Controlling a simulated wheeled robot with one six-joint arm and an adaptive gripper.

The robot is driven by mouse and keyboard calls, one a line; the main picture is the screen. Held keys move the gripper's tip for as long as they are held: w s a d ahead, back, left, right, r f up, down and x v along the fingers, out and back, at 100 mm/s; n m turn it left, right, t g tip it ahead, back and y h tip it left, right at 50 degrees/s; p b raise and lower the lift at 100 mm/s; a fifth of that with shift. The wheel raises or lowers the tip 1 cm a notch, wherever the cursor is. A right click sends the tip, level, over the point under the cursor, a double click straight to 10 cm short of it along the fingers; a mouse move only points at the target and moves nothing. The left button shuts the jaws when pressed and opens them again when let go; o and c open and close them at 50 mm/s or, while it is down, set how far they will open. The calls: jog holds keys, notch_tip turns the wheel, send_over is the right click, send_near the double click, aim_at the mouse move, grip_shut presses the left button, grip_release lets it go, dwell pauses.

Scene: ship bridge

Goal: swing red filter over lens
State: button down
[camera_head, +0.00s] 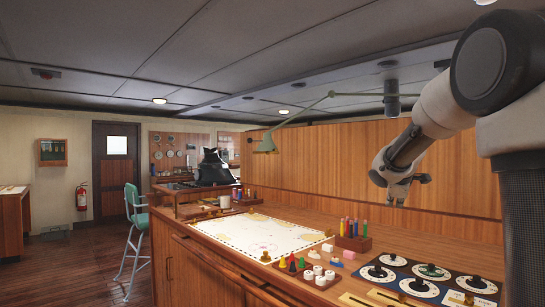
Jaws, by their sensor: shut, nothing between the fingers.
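A green chart lamp hangs over the table, with its cone-shaped head (265,143) at the left end of a long jointed arm (330,95). The head faces down, so I cannot make out its lens. I cannot pick out a red filter on it at this size. My gripper (398,200) is at the right, below my arm, with its small fingers pointing down, shut and empty. It is in front of the wood panel, above the table and well to the right of the lamp head, apart from it.
A chart (262,234) covers the left of the wooden table. Coloured pieces (291,264), a pen block (353,236) and a dial panel (420,275) crowd its front right. A teal chair (135,225) stands left. The air between my gripper and the lamp head looks clear.

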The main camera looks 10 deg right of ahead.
jog(key=w+a+r+n+t+y, duration=0.2)
jog(key=w+r+n+t, duration=0.15)
jog(key=w+n, duration=0.35)
jog(key=w+a+r+n+t+y, duration=0.1)
jog(key=w+a+r+n+t, duration=0.15)
jog(key=w+r+n, duration=0.45)
jog(key=w+a+r+n+y, duration=0.1)
jog(key=a+r+n+y, duration=0.2)
jog(key=a+n, duration=0.5)
jog(key=w+a+r+n+y, duration=0.1)
jog(key=a+r+n+y, duration=0.2)
jog(key=a+n+y, duration=0.3)
jog(key=a+n, duration=0.1)
jog(key=n, duration=0.2)
jog(key=shift+w+a+r+n+g, duration=0.15)
jog(key=shift+w+a+n+g, duration=0.15)
jog(key=shift+a, duration=0.05)
